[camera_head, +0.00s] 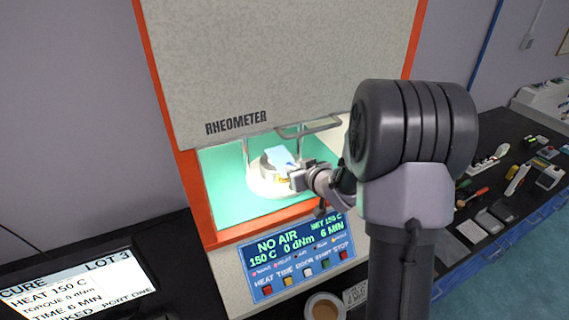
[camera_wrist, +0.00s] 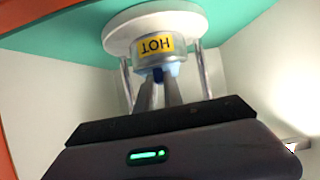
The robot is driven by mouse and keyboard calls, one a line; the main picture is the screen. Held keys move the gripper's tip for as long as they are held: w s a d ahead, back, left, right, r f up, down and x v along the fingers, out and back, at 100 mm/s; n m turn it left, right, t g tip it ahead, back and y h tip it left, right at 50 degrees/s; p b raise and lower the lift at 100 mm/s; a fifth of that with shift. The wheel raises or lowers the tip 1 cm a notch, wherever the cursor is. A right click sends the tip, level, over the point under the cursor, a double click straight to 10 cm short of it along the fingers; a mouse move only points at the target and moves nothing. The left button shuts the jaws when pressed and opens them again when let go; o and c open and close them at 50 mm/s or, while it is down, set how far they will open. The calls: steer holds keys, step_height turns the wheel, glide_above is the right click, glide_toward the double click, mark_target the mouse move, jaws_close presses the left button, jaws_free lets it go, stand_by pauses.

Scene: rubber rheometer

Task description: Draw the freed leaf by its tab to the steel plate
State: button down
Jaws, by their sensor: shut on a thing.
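A pale blue leaf (camera_head: 279,156) lies at the round die inside the lit rheometer chamber. In the wrist view a little of the pale leaf (camera_wrist: 175,69) shows beside a dark blue tab (camera_wrist: 158,75). My gripper (camera_head: 291,176) reaches into the chamber. In the wrist view its fingers (camera_wrist: 159,84) are shut on the tab at the edge of the metal die, just by the HOT label. Most of the leaf is hidden there. I cannot pick out the steel plate for certain.
The rheometer (camera_head: 190,203) has an orange-framed opening around my arm. Two upright rods flank the die (camera_wrist: 150,30). A button panel (camera_head: 300,258) is below, with a round cup (camera_head: 325,306) in front. Tools and small items crowd the right bench.

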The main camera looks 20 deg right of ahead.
steer(key=shift+r+g+p, duration=0.15)
steer(key=shift+g+p, duration=0.35)
steer(key=shift+p, duration=1.25)
